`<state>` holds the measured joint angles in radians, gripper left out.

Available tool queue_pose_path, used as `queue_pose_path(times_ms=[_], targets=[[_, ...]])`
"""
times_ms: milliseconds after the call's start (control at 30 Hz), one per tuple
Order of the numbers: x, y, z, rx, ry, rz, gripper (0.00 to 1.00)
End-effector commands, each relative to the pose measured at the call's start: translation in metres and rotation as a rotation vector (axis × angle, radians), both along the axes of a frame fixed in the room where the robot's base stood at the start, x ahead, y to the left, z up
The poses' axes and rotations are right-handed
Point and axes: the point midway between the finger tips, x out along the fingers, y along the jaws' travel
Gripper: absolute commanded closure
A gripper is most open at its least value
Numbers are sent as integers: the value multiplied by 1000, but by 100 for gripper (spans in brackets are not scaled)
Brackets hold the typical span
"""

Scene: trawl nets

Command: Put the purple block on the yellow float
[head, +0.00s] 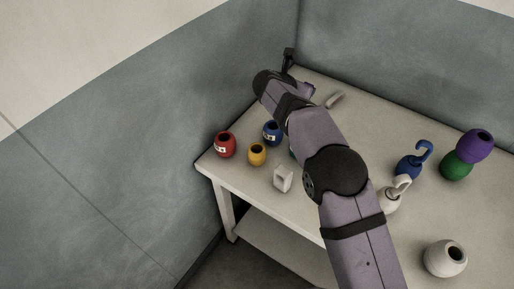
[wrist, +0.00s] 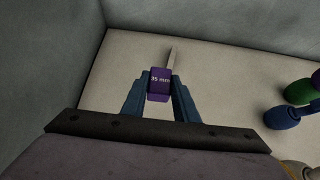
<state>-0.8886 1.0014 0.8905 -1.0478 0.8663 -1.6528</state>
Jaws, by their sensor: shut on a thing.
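The purple block (wrist: 159,84) has a "35 mm" label and sits between the two blue-grey fingers of my gripper (wrist: 160,92) in the wrist view. My gripper is shut on it. In the head view my arm reaches to the back corner of the table, and its own links largely hide the gripper there. The yellow float (head: 257,155) is a small round pot with a dark opening on top. It stands upright on the table near the left edge, well apart from my gripper, and nothing rests on it. It is not in the wrist view.
A red float (head: 225,145) and a blue float (head: 272,133) flank the yellow one; a white block (head: 283,179) stands in front. A pale bar (head: 335,99) lies near the back. At right are hooked blue (head: 408,168) and white pieces, a purple float (head: 475,147) on a green one, and a white float (head: 442,259).

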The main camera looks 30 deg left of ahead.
Motion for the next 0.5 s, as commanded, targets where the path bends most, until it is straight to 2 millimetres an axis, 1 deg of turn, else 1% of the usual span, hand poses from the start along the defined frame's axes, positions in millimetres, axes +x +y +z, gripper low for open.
queue_pose_path(times_ms=[33, 100, 167, 233, 267, 300, 400, 500], targets=[[-17, 21, 8, 3, -3, 39, 96], [-41, 46, 15, 2, -2, 87, 96], [-62, 64, 22, 2, -1, 126, 96], [-88, 84, 28, 1, -1, 170, 96], [-98, 91, 31, 1, -1, 186, 96], [-112, 100, 33, 1, -1, 208, 96], [-144, 116, 39, -1, -1, 252, 96], [-173, 126, 42, -2, -1, 282, 96]])
